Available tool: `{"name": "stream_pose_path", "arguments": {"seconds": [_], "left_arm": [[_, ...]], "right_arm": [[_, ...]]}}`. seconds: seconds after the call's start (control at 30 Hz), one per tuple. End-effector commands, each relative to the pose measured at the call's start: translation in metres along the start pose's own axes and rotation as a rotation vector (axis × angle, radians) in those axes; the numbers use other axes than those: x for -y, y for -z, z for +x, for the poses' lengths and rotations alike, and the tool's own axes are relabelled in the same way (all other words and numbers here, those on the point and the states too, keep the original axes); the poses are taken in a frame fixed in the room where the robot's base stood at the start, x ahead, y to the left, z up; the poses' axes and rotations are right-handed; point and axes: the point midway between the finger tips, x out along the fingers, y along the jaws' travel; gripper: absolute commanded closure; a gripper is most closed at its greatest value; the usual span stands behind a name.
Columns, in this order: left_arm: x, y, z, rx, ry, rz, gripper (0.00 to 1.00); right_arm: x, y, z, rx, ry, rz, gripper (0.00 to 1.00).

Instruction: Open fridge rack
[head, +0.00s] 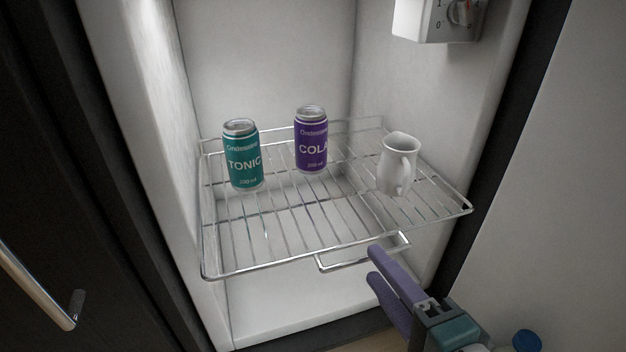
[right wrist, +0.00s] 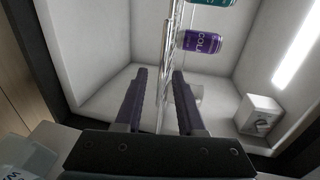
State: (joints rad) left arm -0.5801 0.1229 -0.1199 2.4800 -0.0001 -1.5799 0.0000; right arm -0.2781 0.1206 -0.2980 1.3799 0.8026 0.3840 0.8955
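The wire fridge rack (head: 285,262) lies level inside the open white fridge, with a wire loop handle (head: 338,265) at its front edge. A teal tonic can (head: 243,160), a purple cola can (head: 311,145) and a white jug (head: 395,165) stand upright on it. My right gripper (head: 373,265) is open at the handle, its upper finger overlapping the handle's bar in the head view. In the right wrist view, the rack shows edge-on between the parted fingers (right wrist: 159,72). I cannot tell whether a finger touches the handle. My left gripper is not in view.
A control box with a dial (head: 440,18) is fixed high on the fridge's right wall. A dark cabinet door with a metal handle (head: 40,288) stands at the left. A blue-capped item (head: 526,341) shows at the bottom right. The space under the rack is clear.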

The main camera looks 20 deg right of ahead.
Motion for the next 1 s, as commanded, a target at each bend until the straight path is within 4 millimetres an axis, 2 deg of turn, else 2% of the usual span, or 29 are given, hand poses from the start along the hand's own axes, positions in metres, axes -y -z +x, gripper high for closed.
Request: {"name": "stream_pose_path", "arguments": {"seconds": [0.03, 0.1, 0.33, 0.87, 0.97, 1.0], "left_arm": [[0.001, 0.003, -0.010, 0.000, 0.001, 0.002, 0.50], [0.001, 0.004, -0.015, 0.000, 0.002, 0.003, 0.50], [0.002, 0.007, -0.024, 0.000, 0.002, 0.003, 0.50], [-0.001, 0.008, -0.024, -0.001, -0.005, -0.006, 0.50], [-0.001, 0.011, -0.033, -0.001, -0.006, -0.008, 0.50], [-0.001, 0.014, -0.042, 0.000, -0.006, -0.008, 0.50]], "right_arm": [[0.003, 0.000, -0.013, 0.002, -0.006, -0.003, 0.61], [0.003, 0.000, -0.028, 0.002, -0.006, -0.002, 0.61], [0.000, 0.000, -0.059, 0.001, -0.006, -0.001, 0.61], [-0.001, 0.000, -0.064, 0.001, -0.003, 0.000, 0.61], [0.009, -0.003, -0.065, 0.013, -0.008, -0.010, 0.61], [0.020, -0.006, -0.066, 0.025, -0.012, -0.021, 0.61]]}}
